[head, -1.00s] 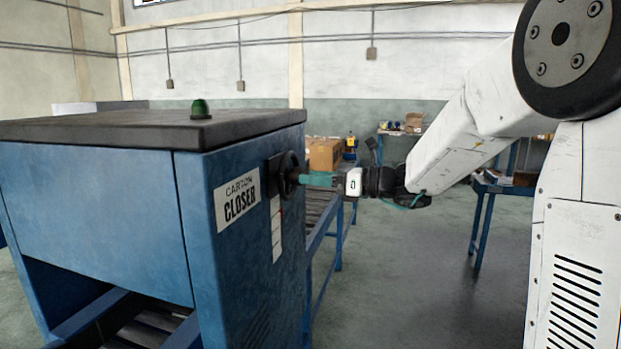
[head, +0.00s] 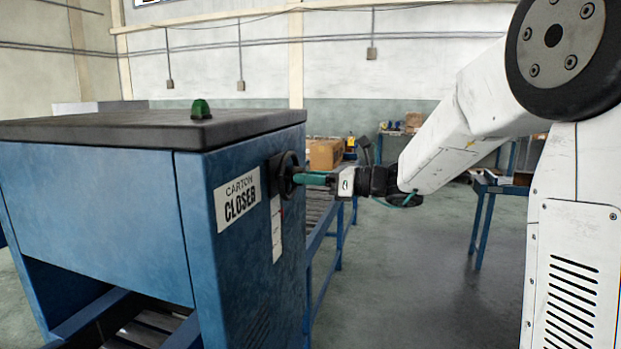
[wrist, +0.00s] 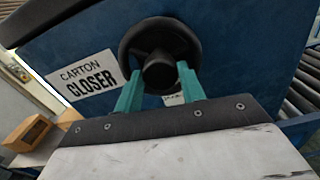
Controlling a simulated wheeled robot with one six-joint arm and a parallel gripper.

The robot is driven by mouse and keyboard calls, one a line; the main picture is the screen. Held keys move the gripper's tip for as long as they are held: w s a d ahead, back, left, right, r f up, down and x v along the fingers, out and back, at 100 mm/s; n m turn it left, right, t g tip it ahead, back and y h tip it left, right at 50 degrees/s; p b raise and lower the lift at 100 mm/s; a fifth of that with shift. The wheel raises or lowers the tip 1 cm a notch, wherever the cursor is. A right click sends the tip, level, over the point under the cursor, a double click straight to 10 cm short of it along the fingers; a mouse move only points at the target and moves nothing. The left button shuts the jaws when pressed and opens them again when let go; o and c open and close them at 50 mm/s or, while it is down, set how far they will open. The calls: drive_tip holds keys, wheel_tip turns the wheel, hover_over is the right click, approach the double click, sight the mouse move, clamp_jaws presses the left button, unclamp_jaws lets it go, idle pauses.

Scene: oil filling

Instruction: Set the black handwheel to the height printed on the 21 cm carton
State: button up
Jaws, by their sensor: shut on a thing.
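The black handwheel (head: 285,175) is on the side panel of the blue carton closer (head: 234,245). In the wrist view the handwheel (wrist: 133,42) shows as a dark rim around a round hub. My gripper (head: 305,179) has teal fingers, which also show in the wrist view (wrist: 160,85) on either side of the hub. It is shut on the handwheel. A white scale strip (head: 276,229) runs down the panel below the wheel; its markings are too small to read. A brown carton (head: 324,154) sits on the conveyor behind the machine; no print on it is readable.
A roller conveyor (head: 318,222) with blue legs runs behind the machine. A green dome lamp (head: 201,109) stands on the machine's dark top. A blue-legged table (head: 484,190) stands at the right. The floor between is clear.

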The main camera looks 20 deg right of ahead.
drive_tip(key=shift+f+n, duration=0.1)
drive_tip(key=shift+n, duration=7.4)
drive_tip(key=o, duration=1)
drive_tip(key=v, duration=0.8)
drive_tip(key=shift+a, duration=0.1)
